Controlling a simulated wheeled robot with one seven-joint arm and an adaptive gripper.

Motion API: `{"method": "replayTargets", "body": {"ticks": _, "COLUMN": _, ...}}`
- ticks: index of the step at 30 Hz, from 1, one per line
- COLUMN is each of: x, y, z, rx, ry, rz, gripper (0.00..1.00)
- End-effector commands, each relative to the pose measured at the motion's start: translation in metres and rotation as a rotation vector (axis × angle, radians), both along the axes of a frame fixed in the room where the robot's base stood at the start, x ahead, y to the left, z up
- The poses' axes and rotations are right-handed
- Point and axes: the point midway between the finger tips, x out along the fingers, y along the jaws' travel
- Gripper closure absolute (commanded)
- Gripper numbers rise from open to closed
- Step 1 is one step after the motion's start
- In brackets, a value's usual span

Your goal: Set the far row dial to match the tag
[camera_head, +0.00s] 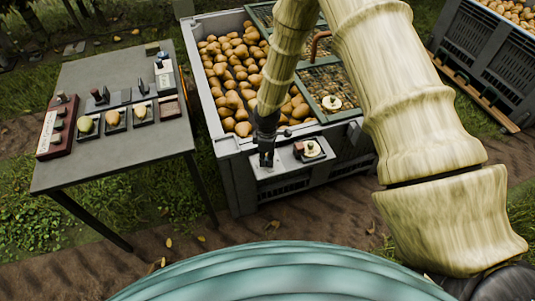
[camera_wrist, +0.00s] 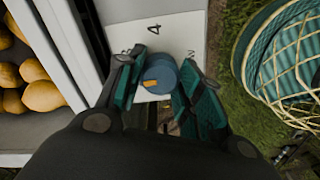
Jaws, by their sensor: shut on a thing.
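A blue-grey round dial (camera_wrist: 160,72) with a small orange mark sits on a white plate (camera_wrist: 178,30) in the wrist view. A handwritten 4 is above the dial, and smaller marks at both sides are hard to read. My gripper (camera_wrist: 158,88) has its green-padded fingers on either side of the dial, shut on it. In the head view my gripper (camera_head: 266,160) is at a pale panel (camera_head: 268,172) on the pear bin's front; it hides the dial there. A tag matching the dial cannot be told for sure.
The grey bin (camera_head: 228,148) is full of pears. Beside my gripper is a dark tray (camera_head: 322,154) with a pale round piece. The grey table (camera_head: 78,170) at left holds trays with pears and a dark red board (camera_head: 66,127) with white paper. Another bin (camera_head: 480,60) stands at right.

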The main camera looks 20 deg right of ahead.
Motion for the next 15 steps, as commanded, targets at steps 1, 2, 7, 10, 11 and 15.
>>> {"method": "replayTargets", "body": {"ticks": 1, "x": 0.0009, "y": -0.0003, "z": 0.0027, "rx": 0.001, "ry": -0.001, "rz": 0.042, "gripper": 0.88}}
{"method": "replayTargets", "body": {"ticks": 2, "x": 0.0008, "y": -0.0004, "z": 0.0027, "rx": 0.001, "ry": -0.001, "rz": 0.070, "gripper": 0.88}}
{"method": "replayTargets", "body": {"ticks": 7, "x": 0.0013, "y": -0.0005, "z": 0.0028, "rx": -0.001, "ry": -0.002, "rz": 0.215, "gripper": 0.88}}
{"method": "replayTargets", "body": {"ticks": 10, "x": 0.0014, "y": -0.0006, "z": 0.0025, "rx": -0.001, "ry": -0.002, "rz": 0.288, "gripper": 0.88}}
{"method": "replayTargets", "body": {"ticks": 11, "x": 0.0013, "y": -0.0007, "z": 0.0023, "rx": -0.001, "ry": -0.002, "rz": 0.307, "gripper": 0.88}}
{"method": "replayTargets", "body": {"ticks": 15, "x": 0.0010, "y": -0.0009, "z": 0.0018, "rx": -0.001, "ry": -0.002, "rz": 0.387, "gripper": 0.88}}
